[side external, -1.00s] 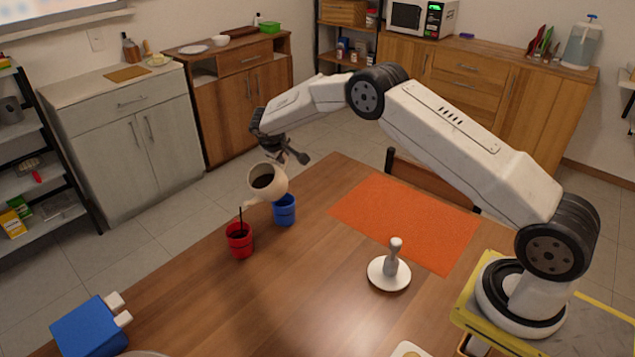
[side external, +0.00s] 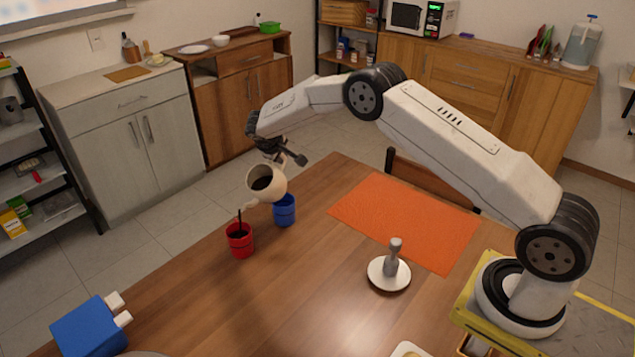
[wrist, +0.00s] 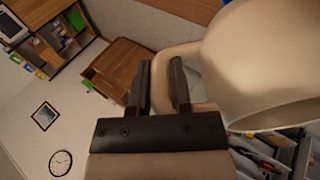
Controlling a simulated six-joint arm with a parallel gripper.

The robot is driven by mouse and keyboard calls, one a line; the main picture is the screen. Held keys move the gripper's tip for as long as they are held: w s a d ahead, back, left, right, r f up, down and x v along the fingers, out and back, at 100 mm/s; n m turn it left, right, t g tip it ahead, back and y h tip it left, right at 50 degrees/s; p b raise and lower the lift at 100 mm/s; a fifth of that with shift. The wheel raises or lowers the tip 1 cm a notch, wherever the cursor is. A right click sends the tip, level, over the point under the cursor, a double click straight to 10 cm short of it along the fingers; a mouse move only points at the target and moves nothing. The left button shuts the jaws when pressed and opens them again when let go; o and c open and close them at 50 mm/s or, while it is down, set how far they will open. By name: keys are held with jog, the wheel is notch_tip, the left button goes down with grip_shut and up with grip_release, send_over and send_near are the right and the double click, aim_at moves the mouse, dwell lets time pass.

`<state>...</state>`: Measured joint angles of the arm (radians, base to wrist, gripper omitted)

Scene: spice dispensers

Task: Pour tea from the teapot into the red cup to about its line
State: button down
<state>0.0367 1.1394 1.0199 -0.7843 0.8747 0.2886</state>
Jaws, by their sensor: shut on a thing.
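The cream teapot (side external: 268,183) is held tilted in the air, its dark open top facing the camera and its spout pointing down to the left. A thin dark stream of tea (side external: 240,217) runs from near the spout into the red cup (side external: 239,241), which stands upright on the table with dark liquid inside. The cup's line cannot be made out. My gripper (side external: 280,155) is shut on the teapot's handle; the wrist view shows the fingers (wrist: 163,88) around the handle and the teapot body (wrist: 265,65) at right.
A blue cup (side external: 285,211) stands just behind and right of the red cup, close below the teapot. An orange mat (side external: 405,217), a white disc with a grey upright handle (side external: 389,270) and a blue block-like object (side external: 90,328) are on the table. The middle of the table is clear.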

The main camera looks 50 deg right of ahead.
jog(key=shift+r, duration=0.1)
jog(key=d+y, duration=0.1)
jog(key=d+f, duration=0.1)
jog(key=d+y, duration=0.1)
jog(key=shift+w+d+f+y, duration=0.2)
jog(key=shift+w+f+y, duration=0.05)
jog(key=shift+f+y, duration=0.1)
jog(key=shift+d+f, duration=0.1)
jog(key=shift+d, duration=0.2)
dwell(0.5)
jog(key=shift+w+d+f+m+g+y, duration=0.15)
jog(key=shift+d+f+y, duration=0.35)
jog(key=shift+f+y, duration=0.25)
jog(key=shift+d+f+m+g+y, duration=0.1)
jog(key=shift+d+f+y, duration=0.5)
jog(key=shift+f, duration=0.1)
jog(key=shift+w+d+f+m+g+y, duration=0.15)
jog(key=shift+d+f+y, duration=0.3)
jog(key=shift+f+y, duration=0.3)
jog(key=shift+s+f, duration=0.1)
jog(key=shift+r, duration=2.5)
